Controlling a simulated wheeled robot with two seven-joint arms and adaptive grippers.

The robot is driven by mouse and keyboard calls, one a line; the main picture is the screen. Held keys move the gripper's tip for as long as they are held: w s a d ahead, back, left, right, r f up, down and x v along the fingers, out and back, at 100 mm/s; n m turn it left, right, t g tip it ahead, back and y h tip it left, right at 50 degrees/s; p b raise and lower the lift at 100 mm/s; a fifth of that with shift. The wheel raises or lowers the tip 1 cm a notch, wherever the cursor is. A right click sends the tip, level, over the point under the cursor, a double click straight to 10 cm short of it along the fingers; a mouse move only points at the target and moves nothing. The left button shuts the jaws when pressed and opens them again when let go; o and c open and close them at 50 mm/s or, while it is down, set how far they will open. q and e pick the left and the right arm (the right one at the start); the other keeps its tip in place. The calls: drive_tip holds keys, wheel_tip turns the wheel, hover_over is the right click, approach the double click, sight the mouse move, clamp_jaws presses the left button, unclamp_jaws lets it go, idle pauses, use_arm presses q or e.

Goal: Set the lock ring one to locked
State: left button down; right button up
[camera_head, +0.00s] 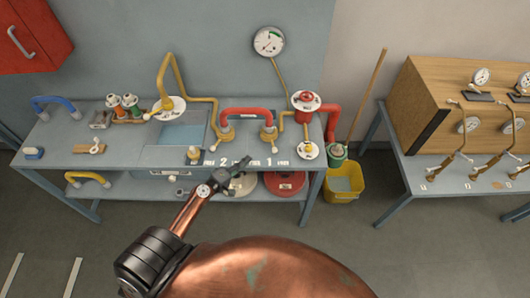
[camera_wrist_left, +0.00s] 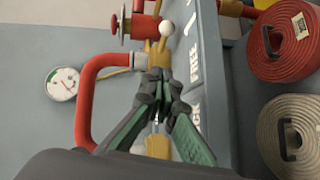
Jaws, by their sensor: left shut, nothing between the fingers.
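The lock ring one, a brass fitting (camera_head: 268,134) at the right foot of the red curved hose (camera_head: 246,112), stands on the bench behind the painted 1. It also shows in the left wrist view as a brass fitting (camera_wrist_left: 158,56) with a white ball-tipped handle. A second brass fitting (camera_head: 225,132) stands at the hose's left foot, behind the painted 2. My left gripper (camera_head: 244,168) is shut and empty at the bench's front edge. In the left wrist view its fingers (camera_wrist_left: 157,92) partly overlap the fitting; contact cannot be told. My right gripper is not in view.
A red handwheel valve (camera_head: 305,100) and a red pipe (camera_head: 331,120) stand right of ring one. A yellow pipe (camera_head: 167,75) rises further left. Coiled hoses (camera_head: 285,183) lie on the lower shelf. A yellow bucket (camera_head: 343,185) stands on the floor at right.

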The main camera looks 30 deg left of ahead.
sight(265, 157)
use_arm(q)
drive_tip(key=p+x, duration=0.1)
drive_tip(key=x, duration=0.6)
drive_tip(key=shift+w+r, duration=0.1)
drive_tip(key=shift+w, duration=0.1)
drive_tip(key=shift+w+d+f+p, duration=0.15)
drive_tip(key=shift+w+d+p, duration=0.15)
drive_tip(key=shift+d, duration=0.2)
drive_tip(key=shift+w+d+f+p, duration=0.15)
drive_tip(key=shift+w+d+p, duration=0.2)
drive_tip(key=shift+d, duration=0.15)
drive_tip(key=shift+w+d+f, duration=0.25)
drive_tip(key=shift+w+d, duration=0.15)
drive_tip(key=shift+d, duration=0.25)
